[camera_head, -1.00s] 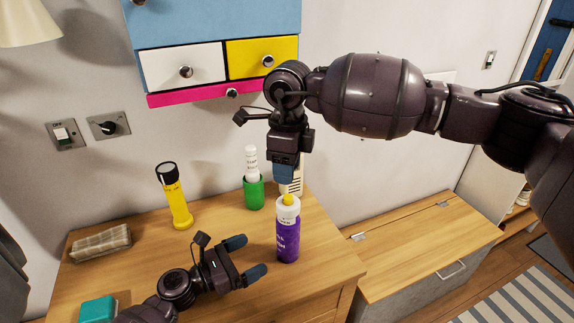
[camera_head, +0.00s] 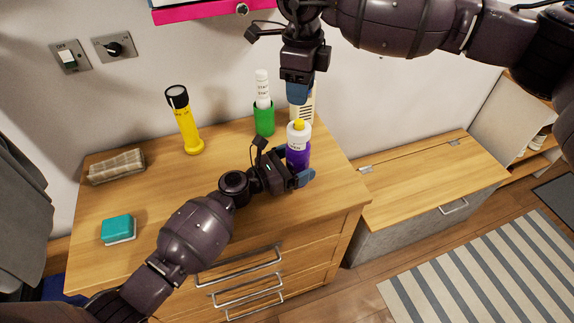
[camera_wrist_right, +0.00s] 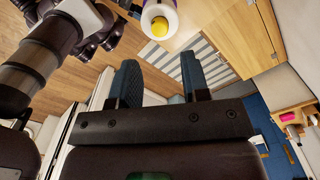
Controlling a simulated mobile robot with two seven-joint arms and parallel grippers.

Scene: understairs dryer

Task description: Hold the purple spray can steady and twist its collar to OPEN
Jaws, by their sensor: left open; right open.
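My right gripper (camera_head: 298,93) is open and points down just above the nozzle. In the right wrist view the nozzle (camera_wrist_right: 158,27) and collar (camera_wrist_right: 150,12) show at the top edge, beyond the open fingers (camera_wrist_right: 162,82).
A green holder (camera_head: 264,119) with a white stick and a yellow flashlight (camera_head: 188,125) stand behind. A teal sponge (camera_head: 117,229) and a greyish bundle (camera_head: 116,166) lie at left. A cream slotted object (camera_head: 307,103) is behind the can. A lower wooden chest (camera_head: 430,190) is at right.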

